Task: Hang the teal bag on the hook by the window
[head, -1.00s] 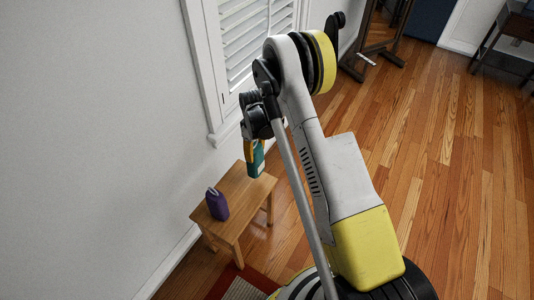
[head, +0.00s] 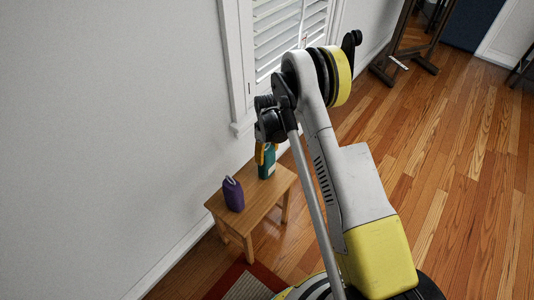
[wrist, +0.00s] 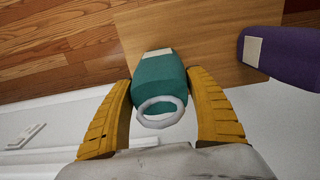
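The teal bag (head: 266,163) is upright at the far end of the small wooden bench, below the window. In the wrist view the teal bag (wrist: 160,80) sits between my gripper's two yellow fingers, with its pale ring handle (wrist: 160,112) toward my palm. My gripper (wrist: 159,77) is shut on the bag's sides. It points down at the bench in the head view (head: 265,152). I cannot tell whether the bag's base touches the bench. The window (head: 290,45) has white shutters. I cannot make out the hook; my arm covers part of the window side.
A purple bag (head: 233,195) stands on the near part of the bench (head: 257,211). The white wall runs close along the bench's left side. A dark wooden stand (head: 405,65) is at the back. The wood floor to the right is clear.

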